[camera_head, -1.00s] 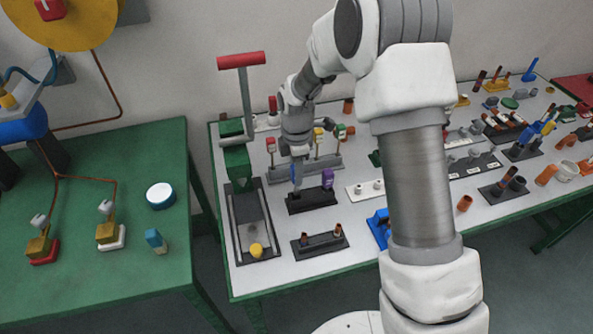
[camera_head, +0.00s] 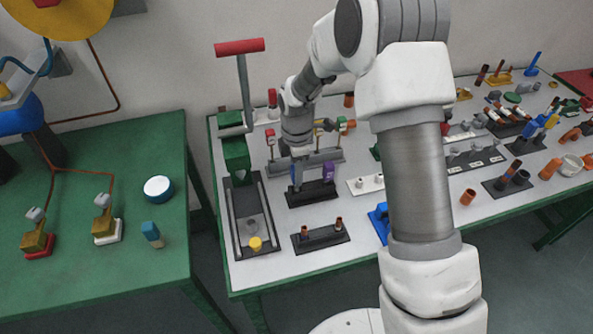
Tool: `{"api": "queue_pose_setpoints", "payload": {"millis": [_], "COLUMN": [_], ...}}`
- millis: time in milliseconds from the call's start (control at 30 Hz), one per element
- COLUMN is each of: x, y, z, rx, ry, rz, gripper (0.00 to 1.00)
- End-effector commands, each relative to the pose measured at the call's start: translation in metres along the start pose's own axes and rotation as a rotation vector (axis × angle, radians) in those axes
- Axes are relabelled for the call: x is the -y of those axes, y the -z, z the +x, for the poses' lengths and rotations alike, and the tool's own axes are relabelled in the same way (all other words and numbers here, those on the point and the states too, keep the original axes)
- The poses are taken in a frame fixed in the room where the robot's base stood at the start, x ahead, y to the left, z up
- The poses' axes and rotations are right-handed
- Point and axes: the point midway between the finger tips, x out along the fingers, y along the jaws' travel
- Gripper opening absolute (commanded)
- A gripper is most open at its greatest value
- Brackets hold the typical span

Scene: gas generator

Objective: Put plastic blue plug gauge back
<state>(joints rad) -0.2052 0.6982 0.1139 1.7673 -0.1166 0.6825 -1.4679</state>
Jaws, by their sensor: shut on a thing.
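The blue plug gauge (camera_head: 294,178) is a small, slim blue piece in the head view, just left of centre. My gripper (camera_head: 299,160) points down and is shut on it. The gauge hangs upright at the left part of a black stand (camera_head: 320,197). Its lower end is at or just above the stand; I cannot tell whether it is seated. A purple gauge (camera_head: 328,171) stands in the right part of the same stand. My gripper's fingers are small in view and hide the top of the blue gauge.
A second black stand (camera_head: 320,239) with two brown pieces lies in front. A black rail fixture (camera_head: 264,222) with a green press (camera_head: 236,160) and red handle (camera_head: 239,46) is close on the left. My arm covers the table's middle.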

Motion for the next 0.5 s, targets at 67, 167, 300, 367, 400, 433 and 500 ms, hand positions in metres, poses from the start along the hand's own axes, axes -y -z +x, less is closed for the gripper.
{"api": "queue_pose_setpoints", "payload": {"millis": [67, 167, 300, 367, 400, 433, 500], "x": [0.0, 0.0, 0.0, 0.0, 0.0, 0.0, 0.0], "y": [0.0, 0.0, 0.0, 0.0, 0.0, 0.0, 0.0], "z": [0.004, 0.007, 0.011, 0.013, 0.014, 0.015, 0.017], "rx": [0.0, 0.0, 0.0, 0.0, 0.0, 0.0, 0.0], "ry": [0.0, 0.0, 0.0, 0.0, 0.0, 0.0, 0.0], "rz": [0.0, 0.0, 0.0, 0.0, 0.0, 0.0, 0.0], "gripper": [0.0, 0.0, 0.0, 0.0, 0.0, 0.0, 0.0]}}
